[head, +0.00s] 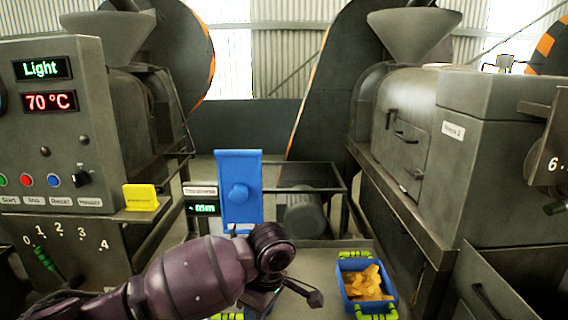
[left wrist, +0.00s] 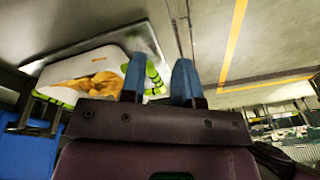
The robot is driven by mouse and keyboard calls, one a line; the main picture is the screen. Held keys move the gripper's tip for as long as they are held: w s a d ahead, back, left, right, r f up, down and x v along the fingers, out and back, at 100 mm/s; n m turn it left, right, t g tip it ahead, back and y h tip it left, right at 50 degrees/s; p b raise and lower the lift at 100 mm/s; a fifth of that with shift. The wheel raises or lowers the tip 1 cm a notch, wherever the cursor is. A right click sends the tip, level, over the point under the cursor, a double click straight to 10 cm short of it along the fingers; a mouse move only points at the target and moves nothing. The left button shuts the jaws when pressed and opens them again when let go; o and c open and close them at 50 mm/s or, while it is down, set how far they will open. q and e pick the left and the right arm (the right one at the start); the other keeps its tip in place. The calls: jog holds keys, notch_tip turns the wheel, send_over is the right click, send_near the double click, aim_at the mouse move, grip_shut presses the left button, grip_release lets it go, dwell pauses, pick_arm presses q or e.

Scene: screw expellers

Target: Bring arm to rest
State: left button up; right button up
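My left arm (head: 190,275) reaches in from the lower left of the head view, its dark purple wrist bent in front of the blue panel (head: 240,170). Its gripper hangs low at the bottom edge, partly cut off. In the left wrist view the two blue fingers of my left gripper (left wrist: 158,82) stand apart with nothing held between them. A pale bin with green handles and yellow-brown chunks (left wrist: 95,72) shows beyond them, to the left. My right arm and gripper are not in view.
A blue crate with green handles (head: 345,285) holds yellow-brown chunks on the floor, right of my arm. Screw expeller machines stand at left and right. A control panel (head: 65,150) reads "Light" and 70 °C. A small display (head: 203,208) and yellow plate (head: 141,198) stand near my arm.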

pick_arm(q)
jog(key=s+a+f+m+t+h, duration=0.1)
jog(key=s+a+f+m+h, duration=0.1)
jog(key=s+f+m+h, duration=0.55)
jog(key=s+a+f+m+t+y, duration=0.3)
jog(key=s+a+m+y, duration=0.25)
jog(key=s+a, duration=1.45)
jog(key=w+f+t, duration=0.7)
jog(key=f, duration=0.3)
jog(key=shift+a+f+m+t, duration=0.2)
jog(key=shift+a+m+t, duration=0.1)
jog(key=shift+t, duration=0.1)
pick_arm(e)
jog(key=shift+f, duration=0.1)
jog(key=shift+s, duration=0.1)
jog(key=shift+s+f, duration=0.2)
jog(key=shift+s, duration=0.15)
pick_arm(q)
jog(key=shift+c, duration=0.3)
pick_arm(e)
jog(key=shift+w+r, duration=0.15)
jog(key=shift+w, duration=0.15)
